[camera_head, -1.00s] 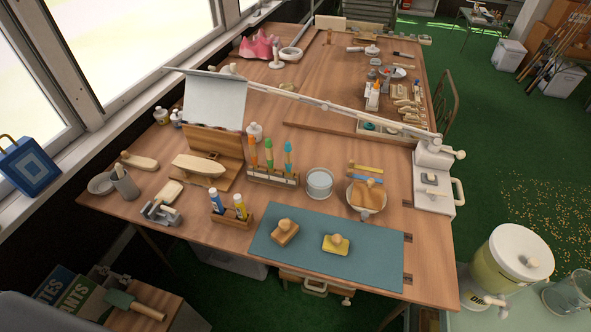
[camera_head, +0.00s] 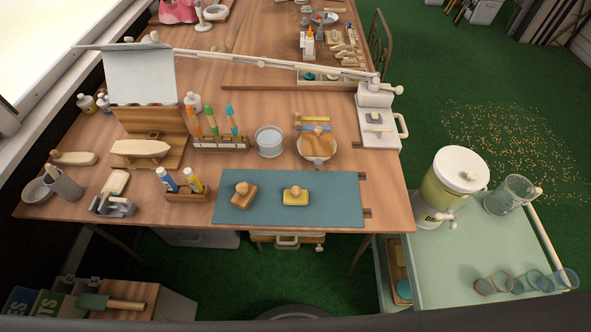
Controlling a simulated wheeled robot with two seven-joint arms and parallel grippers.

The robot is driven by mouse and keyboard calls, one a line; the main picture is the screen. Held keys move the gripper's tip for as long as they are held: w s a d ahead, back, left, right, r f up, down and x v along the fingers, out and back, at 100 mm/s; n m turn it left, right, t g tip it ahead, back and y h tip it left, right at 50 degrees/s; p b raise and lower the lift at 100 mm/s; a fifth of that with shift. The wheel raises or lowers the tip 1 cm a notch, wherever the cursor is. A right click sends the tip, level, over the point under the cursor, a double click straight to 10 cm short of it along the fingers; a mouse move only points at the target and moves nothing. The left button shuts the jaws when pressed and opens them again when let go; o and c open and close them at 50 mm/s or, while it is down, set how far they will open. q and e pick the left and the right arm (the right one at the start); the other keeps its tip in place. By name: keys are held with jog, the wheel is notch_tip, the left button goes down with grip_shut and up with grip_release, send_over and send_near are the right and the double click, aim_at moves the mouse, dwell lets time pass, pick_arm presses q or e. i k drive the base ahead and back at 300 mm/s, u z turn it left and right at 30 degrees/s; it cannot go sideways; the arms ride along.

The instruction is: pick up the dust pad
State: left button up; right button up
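Two small knobbed pads lie on the teal mat (camera_head: 332,205) at the near side of the wooden workbench. One is a tan-brown block (camera_head: 243,196) with a round wooden knob, set at an angle on the left part of the mat. The other is a yellow-based block (camera_head: 296,196) with a wooden knob, to its right near the mat's middle. I cannot tell from their looks which one is the dust pad. Neither of my grippers shows in the head view.
A holder with two tubes (camera_head: 187,194) stands left of the mat. A bowl with a tan cloth (camera_head: 318,148) and a glass jar (camera_head: 269,141) sit behind it. A green cart (camera_head: 460,268) with a drink dispenser (camera_head: 452,185) and several glasses stands right. Green floor shows before the bench.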

aim_at(296, 197)
jog(key=u, duration=0.45)
jog(key=k, duration=1.25)
jog(key=z, duration=0.45)
jog(key=i, duration=0.75)
jog(key=z, duration=0.75)
jog(key=i, duration=0.45)
